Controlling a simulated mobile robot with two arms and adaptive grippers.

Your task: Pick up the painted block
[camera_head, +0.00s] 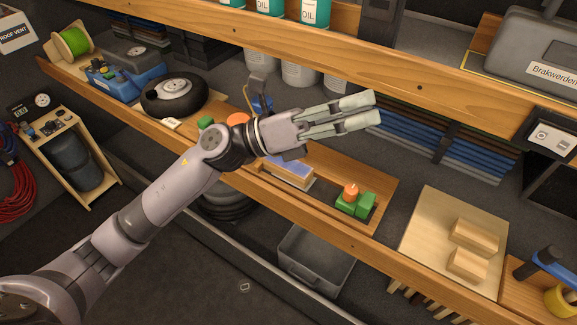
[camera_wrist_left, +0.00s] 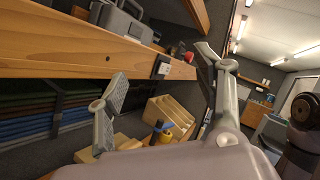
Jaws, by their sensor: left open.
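Several coloured pieces lie on the wooden shelf in the head view, and I cannot tell for certain which is the painted block. Green blocks (camera_head: 356,204) with an orange knob on top stand at the shelf's right part. A piece with a blue top (camera_head: 290,167) lies left of them, partly behind my arm. A small green block (camera_head: 205,122) and an orange piece (camera_head: 238,119) show further left, beside my wrist. My left gripper (camera_head: 376,108) is open and empty, above the shelf and pointing right. Its fingers also show apart in the left wrist view (camera_wrist_left: 162,72).
Two plain wooden blocks (camera_head: 472,238) lie on a pale board (camera_head: 425,230) at right. A grey bin (camera_head: 316,262) is below the shelf. A wheel (camera_head: 174,95) and a blue tool (camera_head: 125,72) are at left. The upper shelf's wooden edge (camera_head: 420,87) runs close behind my gripper.

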